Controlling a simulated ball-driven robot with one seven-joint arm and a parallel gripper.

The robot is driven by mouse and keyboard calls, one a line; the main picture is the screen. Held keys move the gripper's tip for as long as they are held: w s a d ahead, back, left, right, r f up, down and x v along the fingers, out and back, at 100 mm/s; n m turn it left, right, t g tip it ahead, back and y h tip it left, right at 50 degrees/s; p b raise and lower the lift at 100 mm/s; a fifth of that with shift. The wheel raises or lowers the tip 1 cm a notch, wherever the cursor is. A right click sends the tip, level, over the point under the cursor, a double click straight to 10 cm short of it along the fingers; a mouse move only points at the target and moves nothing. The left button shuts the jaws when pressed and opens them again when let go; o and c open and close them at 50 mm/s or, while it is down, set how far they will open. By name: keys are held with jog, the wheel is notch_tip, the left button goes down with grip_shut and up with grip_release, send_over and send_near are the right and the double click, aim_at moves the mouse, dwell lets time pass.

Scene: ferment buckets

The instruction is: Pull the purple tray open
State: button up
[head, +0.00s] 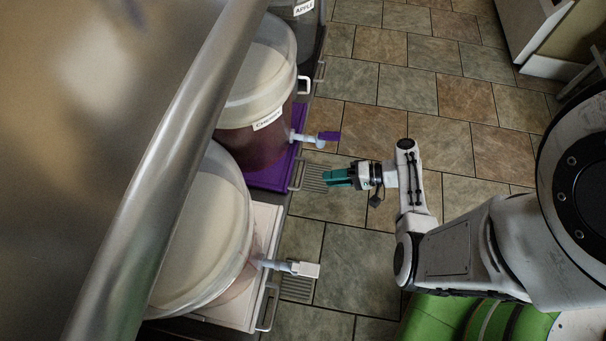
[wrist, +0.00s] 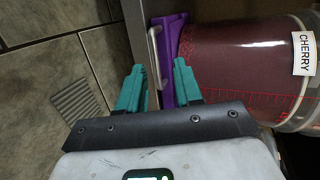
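The purple tray (head: 268,180) lies under the cherry bucket (head: 262,130), left of my gripper in the head view. Its metal handle (head: 297,174) stands out from its front edge. My gripper (head: 326,177) has teal fingers pointing left toward the handle, with a small gap between them. In the wrist view the fingers (wrist: 158,66) are apart with nothing held. There the purple tray (wrist: 172,32) and its handle (wrist: 154,45) show just beyond the fingertips, roughly in line with the opening. The bucket hides most of the tray.
The cherry bucket's spigot with a purple handle (head: 329,136) juts out above the tray front. A nearer bucket (head: 200,235) sits on a white tray (head: 263,222) with a white-handled spigot (head: 305,269). A floor grate (head: 315,178) lies below.

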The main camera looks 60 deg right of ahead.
aim_at(303, 172)
jog(key=shift+m+t+h, duration=0.7)
jog(key=shift+m+t, duration=0.2)
jog(key=w+f+b, duration=0.1)
jog(key=w, duration=0.2)
jog(key=w+f+b, duration=0.1)
jog(key=w+f, duration=0.1)
jog(key=w, duration=0.1)
jog(key=w+a+f+b, duration=0.1)
jog(key=w+b, duration=0.1)
jog(key=w, duration=0.2)
jog(key=shift+f, duration=0.25)
jog(key=shift+c, duration=0.3)
grip_shut()
